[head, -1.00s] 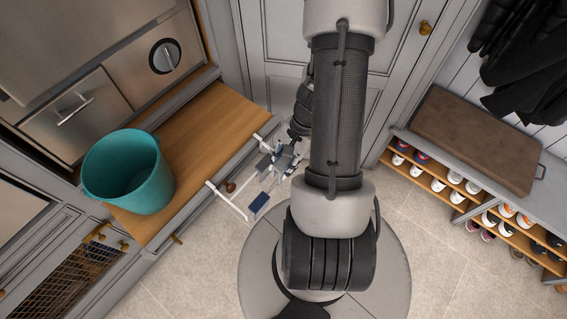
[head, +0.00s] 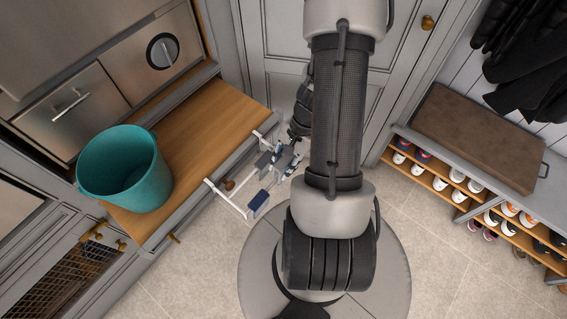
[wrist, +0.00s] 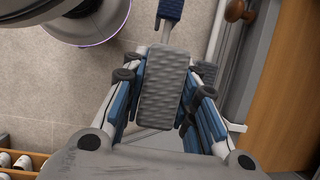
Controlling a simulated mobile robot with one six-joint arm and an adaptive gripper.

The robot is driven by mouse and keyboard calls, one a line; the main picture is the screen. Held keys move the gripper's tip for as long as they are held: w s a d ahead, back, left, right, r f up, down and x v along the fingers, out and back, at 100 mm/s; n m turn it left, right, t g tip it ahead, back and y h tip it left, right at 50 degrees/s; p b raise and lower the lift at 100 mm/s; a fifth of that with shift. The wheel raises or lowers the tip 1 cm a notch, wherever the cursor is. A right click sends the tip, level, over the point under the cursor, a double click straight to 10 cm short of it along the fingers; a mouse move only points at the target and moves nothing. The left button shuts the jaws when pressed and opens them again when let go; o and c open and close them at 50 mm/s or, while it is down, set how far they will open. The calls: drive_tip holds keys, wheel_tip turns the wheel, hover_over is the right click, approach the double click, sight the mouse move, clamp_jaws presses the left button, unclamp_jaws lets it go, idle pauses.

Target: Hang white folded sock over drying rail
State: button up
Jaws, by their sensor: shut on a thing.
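My gripper (wrist: 166,100) has its blue-padded fingers shut on a folded, textured knit sock (wrist: 165,85), which looks grey in this light. In the head view my gripper (head: 288,162) is small and partly hidden by my arm, beside the drying rail. The drying rail (head: 233,204) is a white frame fixed at the front of the wooden-topped cabinet. A navy sock (head: 258,200) hangs on it, and a navy knit end (wrist: 172,8) shows at the top of the wrist view. A grey piece (head: 263,161) is near the gripper. Contact between held sock and rail cannot be told.
A teal bucket (head: 124,168) stands on the wooden top (head: 205,135) at left. A brown knob (wrist: 238,10) sits behind the rail. A shoe bench (head: 455,185) with a brown cushion (head: 480,138) stands at right. Tiled floor lies between.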

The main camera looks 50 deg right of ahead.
drive_tip(key=shift+f+b, duration=0.5)
drive_tip(key=shift+f, duration=3.5)
drive_tip(key=o, duration=1)
drive_tip(key=v, duration=1.2)
